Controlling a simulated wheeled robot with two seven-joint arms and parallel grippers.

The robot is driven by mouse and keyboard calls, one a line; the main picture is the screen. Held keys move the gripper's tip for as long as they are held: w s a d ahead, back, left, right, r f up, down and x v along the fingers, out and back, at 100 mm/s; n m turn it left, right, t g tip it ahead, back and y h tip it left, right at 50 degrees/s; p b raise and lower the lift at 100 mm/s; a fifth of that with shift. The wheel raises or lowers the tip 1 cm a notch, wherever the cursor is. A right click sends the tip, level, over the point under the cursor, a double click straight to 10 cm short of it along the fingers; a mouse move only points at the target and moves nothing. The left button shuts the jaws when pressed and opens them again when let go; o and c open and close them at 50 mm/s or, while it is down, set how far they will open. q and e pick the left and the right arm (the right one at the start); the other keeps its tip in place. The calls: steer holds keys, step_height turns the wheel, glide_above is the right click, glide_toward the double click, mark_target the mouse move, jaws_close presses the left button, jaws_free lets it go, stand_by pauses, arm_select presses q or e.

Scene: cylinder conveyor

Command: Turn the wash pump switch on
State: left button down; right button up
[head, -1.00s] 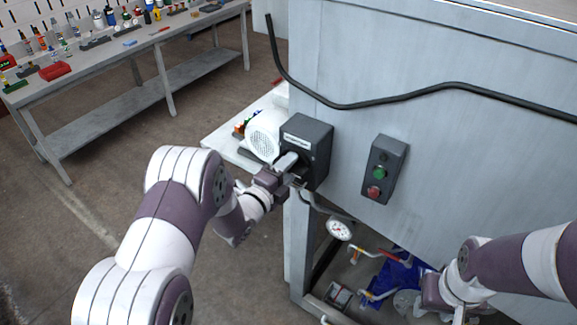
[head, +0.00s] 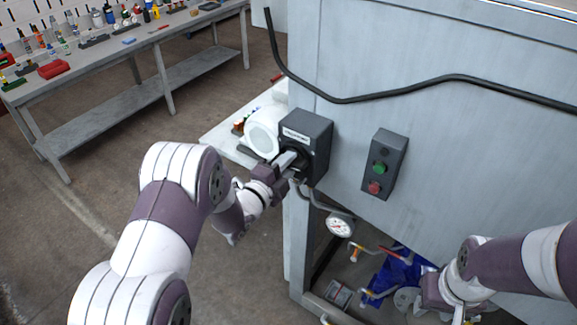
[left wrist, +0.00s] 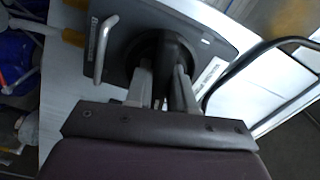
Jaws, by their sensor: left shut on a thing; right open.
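The switch box (head: 318,135) is a dark grey box with a pale label, on the corner of the big grey cabinet. My left gripper (head: 291,158) is at its front face. In the left wrist view the box (left wrist: 118,62) fills the upper middle, and the fingers (left wrist: 161,80) are shut on a dark rotary switch knob (left wrist: 170,45) in a round dark seat. The fingers partly hide the knob, and its on or off marking cannot be read. My right gripper (head: 447,298) is low at the right, open and away from the switch.
A button panel (head: 384,165) with green and red buttons is on the cabinet face (head: 450,150). A black cable (head: 400,95) crosses above. A pressure gauge (head: 339,225) and pipes sit below. A workbench (head: 130,55) stands at the back left, with open floor before it.

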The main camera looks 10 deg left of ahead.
arm_select(q)
steer(key=n+b, duration=0.1)
steer(key=n, duration=0.2)
steer(key=shift+f+n+b, duration=0.15)
steer(key=shift+n+b, duration=0.15)
steer(key=n+b, duration=0.1)
steer(key=n, duration=0.2)
steer(key=shift+n, duration=0.3)
steer(key=n+b, duration=0.1)
steer(key=n, duration=0.2)
steer(key=shift+n, duration=2.5)
steer(key=c, duration=1.1)
jaws_free()
steer(key=shift+o, duration=0.2)
steer(key=b+v, duration=0.2)
steer(key=v, duration=1)
steer(key=shift+s, duration=0.35)
